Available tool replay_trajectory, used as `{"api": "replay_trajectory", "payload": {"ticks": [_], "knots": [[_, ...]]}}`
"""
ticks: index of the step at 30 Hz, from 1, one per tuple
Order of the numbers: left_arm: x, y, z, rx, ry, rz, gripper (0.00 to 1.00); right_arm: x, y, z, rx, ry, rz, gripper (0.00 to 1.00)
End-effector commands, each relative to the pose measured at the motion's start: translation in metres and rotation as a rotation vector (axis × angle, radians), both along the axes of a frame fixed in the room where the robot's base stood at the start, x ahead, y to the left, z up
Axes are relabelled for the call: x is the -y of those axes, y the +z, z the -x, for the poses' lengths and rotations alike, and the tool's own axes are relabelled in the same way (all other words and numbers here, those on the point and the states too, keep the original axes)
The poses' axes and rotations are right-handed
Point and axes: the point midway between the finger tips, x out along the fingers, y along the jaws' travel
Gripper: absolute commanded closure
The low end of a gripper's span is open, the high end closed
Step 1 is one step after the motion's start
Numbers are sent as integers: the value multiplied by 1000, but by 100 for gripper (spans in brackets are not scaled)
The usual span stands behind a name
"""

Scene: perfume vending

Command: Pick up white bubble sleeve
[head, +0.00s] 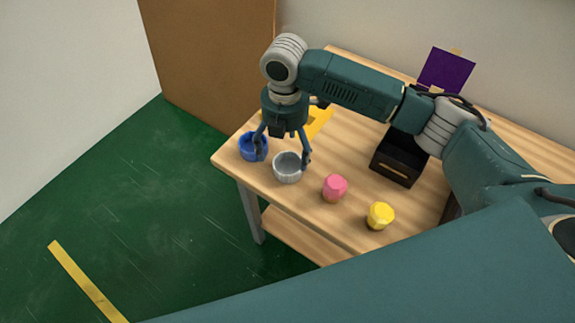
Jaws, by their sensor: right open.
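The white bubble sleeve (287,174), which looks pale grey, is a small open-topped cup shape standing upright near the table's front left edge. My right gripper (283,157) points down over it, open and empty. One finger hangs by the sleeve's right rim. The other overlaps the blue cup-shaped piece (246,151) on the left in this view; I cannot tell whether either finger touches anything. My left gripper is not in view.
A pink piece (335,189) and a yellow piece (380,216) stand to the right on the wooden table (300,212). A black box (397,166) sits behind them, below my right arm. Something flat and yellow (318,124) lies behind the gripper. A purple panel (445,72) stands at the back.

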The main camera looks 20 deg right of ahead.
Motion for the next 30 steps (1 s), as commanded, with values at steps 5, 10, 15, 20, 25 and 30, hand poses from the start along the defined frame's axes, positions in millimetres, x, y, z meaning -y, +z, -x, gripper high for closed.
{"api": "replay_trajectory", "payload": {"ticks": [5, 10, 15, 20, 25, 30], "knots": [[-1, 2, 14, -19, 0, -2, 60, 0, -13, 1, 0, 1, 1, 15], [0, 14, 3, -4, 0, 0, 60, 6, -35, 5, -2, -1, 2, 15], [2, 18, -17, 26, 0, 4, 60, 6, -57, 5, 1, 1, 0, 15], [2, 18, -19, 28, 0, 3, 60, 6, -62, 5, 3, 2, 1, 15], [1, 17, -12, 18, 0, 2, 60, 6, -62, 5, 2, 2, 0, 23], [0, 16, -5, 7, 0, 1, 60, 6, -62, 5, 3, 1, 0, 51]]}}
